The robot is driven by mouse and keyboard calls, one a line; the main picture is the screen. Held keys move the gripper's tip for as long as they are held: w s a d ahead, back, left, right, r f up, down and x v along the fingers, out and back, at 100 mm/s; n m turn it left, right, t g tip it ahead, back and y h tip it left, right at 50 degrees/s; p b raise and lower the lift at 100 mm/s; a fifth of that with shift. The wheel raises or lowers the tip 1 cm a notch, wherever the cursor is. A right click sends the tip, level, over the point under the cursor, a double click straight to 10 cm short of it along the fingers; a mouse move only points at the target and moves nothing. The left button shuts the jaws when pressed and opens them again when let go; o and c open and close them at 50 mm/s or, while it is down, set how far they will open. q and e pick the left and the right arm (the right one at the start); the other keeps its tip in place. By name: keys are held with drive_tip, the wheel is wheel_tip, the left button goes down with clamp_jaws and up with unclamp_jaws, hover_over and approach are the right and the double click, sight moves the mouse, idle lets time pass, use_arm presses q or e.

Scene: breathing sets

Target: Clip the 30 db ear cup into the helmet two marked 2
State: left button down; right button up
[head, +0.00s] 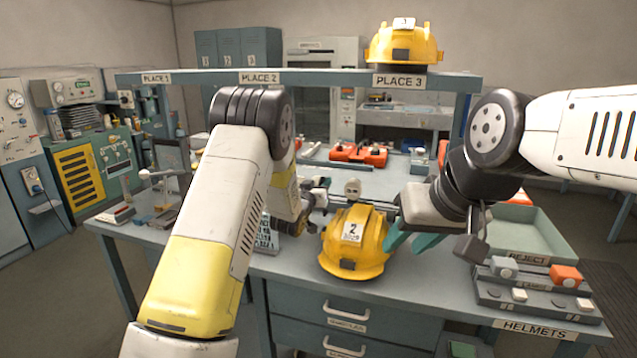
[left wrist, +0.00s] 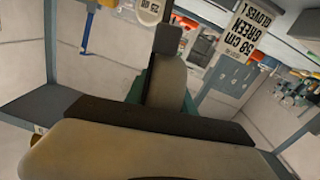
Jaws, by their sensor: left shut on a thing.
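The yellow helmet two (head: 350,250), with a white label marked 2, sits on the bench near its front edge. My left gripper (head: 325,192) is above and behind the helmet, partly hidden by my left arm. It is shut on a small pale grey thing (head: 352,188), probably the ear cup, held just above the helmet and apart from it as far as I can tell. In the left wrist view a pale piece with a dark top (left wrist: 167,80) shows between teal fingers. No 30 db mark is readable. My right gripper (head: 408,240) has parted teal fingers beside the helmet's right side; contact is unclear.
A REJECT tray (head: 540,225) is at the right. A grey rack (head: 530,298) with grey and orange pieces stands in front of it. Red-orange items (head: 358,153) lie behind.

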use_arm(q)
drive_tip(key=shift+s+d+f+m, duration=0.1)
drive_tip(key=shift+d+f+m, duration=0.15)
drive_tip(key=shift+f, duration=0.3)
drive_tip(key=shift+w+d+f+m, duration=0.15)
drive_tip(key=shift+f+m, duration=0.2)
drive_tip(key=shift+f, duration=0.25)
drive_tip(key=shift+s+d+f+m, duration=0.2)
drive_tip(key=shift+f+m, duration=0.1)
drive_tip(key=shift+f, duration=0.25)
drive_tip(key=shift+f, duration=2.1)
drive_tip(key=c, duration=1)
unclamp_jaws()
drive_tip(key=shift+o, duration=0.2)
drive_tip(key=v, duration=0.7)
drive_tip(key=shift+s, duration=0.35)
drive_tip(key=shift+s+a, duration=0.1)
drive_tip(key=shift+a, duration=0.05)
